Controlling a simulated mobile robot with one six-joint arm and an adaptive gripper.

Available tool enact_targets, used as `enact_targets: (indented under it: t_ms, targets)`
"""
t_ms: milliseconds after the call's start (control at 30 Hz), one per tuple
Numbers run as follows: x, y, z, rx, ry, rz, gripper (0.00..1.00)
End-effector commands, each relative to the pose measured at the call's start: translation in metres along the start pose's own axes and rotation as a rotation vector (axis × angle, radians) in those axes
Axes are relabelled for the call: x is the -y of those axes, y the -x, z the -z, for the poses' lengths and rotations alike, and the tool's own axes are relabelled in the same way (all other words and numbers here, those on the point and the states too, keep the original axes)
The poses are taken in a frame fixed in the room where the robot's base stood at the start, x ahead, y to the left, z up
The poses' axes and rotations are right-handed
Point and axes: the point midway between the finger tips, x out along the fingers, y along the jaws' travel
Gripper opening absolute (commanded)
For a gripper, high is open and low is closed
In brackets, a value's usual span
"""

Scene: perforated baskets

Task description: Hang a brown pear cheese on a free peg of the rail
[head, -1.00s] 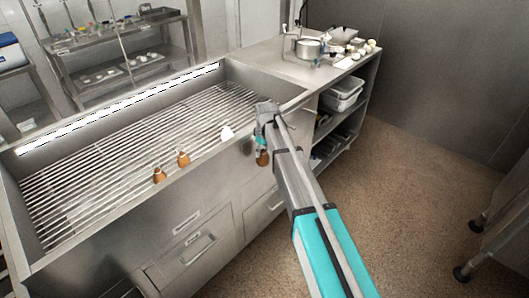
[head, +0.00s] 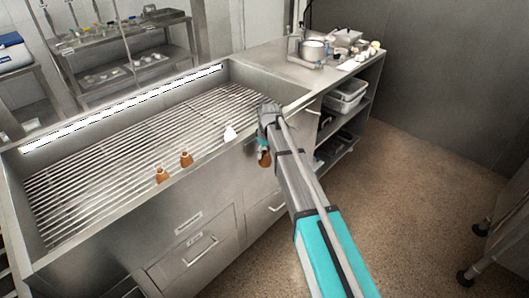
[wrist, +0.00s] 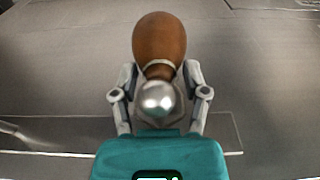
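My gripper (wrist: 160,70) has its fingers on both sides of the narrow neck of a brown pear cheese (wrist: 160,40) in the wrist view. A shiny silver round part shows at the neck, near my palm. In the head view this brown cheese (head: 264,159) hangs below my wrist, outside the basin's front right side. Two other brown cheeses (head: 162,175) (head: 187,160) and a white one (head: 229,134) sit along the basin's near edge. Parallel metal bars (head: 120,150) span the basin. I cannot tell which part is the rail or make out its pegs.
A steel basin unit (head: 140,215) with drawers stands in front. A counter (head: 285,62) with a pot (head: 312,48) and small items adjoins at the right, with tubs (head: 345,100) below. A shelf rack (head: 115,55) stands behind. The floor at right is open.

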Motion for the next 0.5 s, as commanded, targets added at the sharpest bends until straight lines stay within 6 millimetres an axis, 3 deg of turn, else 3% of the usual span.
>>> enact_targets:
  t_ms: [33,133,500]
  targets:
    - [0.0000,-0.0001,0.0000,0.000,0.000,0.000,0.76]
    - [0.0000,0.0000,0.0000,0.000,0.000,0.000,0.94]
    - [-0.0002,0.0001,-0.0002,0.000,0.000,0.000,0.94]
